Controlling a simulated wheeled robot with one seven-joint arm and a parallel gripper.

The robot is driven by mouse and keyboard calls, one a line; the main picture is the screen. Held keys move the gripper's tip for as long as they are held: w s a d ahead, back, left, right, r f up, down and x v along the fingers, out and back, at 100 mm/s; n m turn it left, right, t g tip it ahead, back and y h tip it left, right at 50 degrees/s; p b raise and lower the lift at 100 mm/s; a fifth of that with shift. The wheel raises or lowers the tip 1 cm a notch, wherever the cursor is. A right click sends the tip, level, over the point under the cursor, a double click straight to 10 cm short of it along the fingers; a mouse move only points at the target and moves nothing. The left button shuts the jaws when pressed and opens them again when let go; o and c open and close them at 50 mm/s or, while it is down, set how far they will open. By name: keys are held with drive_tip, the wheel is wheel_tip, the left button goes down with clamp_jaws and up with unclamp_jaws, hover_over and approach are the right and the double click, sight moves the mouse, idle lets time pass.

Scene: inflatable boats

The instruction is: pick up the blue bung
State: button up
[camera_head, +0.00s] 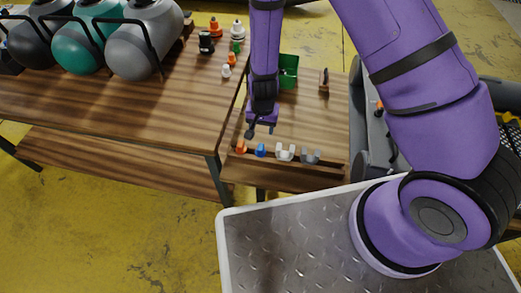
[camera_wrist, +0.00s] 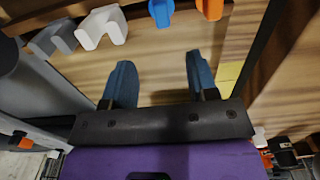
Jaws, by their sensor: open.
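The blue bung (camera_head: 261,150) stands near the front edge of a low wooden bench, between an orange piece (camera_head: 241,147) and a white piece (camera_head: 285,153). It also shows in the wrist view (camera_wrist: 161,11), cut off by the top edge. My gripper (camera_head: 261,132) is above the bench, just behind the blue bung in the head view. In the wrist view, its two blue-grey fingertips (camera_wrist: 159,66) are apart with only bare wood between them. The bung lies beyond the fingertips, roughly in line with the gap, and is not touched.
A grey piece (camera_head: 310,155) stands to the right of the white one. A green bin (camera_head: 288,72) is behind my gripper. A taller wooden table (camera_head: 130,110) with grey and teal tanks is at left; several small fittings stand on it.

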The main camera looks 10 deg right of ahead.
hover_over(261, 147)
drive_tip(key=f, duration=0.6)
drive_tip(key=shift+d, duration=0.2)
drive_tip(key=shift+w+a+f, duration=0.1)
drive_tip(key=shift+a+f, duration=0.05)
drive_tip(key=shift+f, duration=1.3)
drive_tip(key=shift+a+f, duration=0.1)
drive_tip(key=shift+f, duration=1.35)
clamp_jaws()
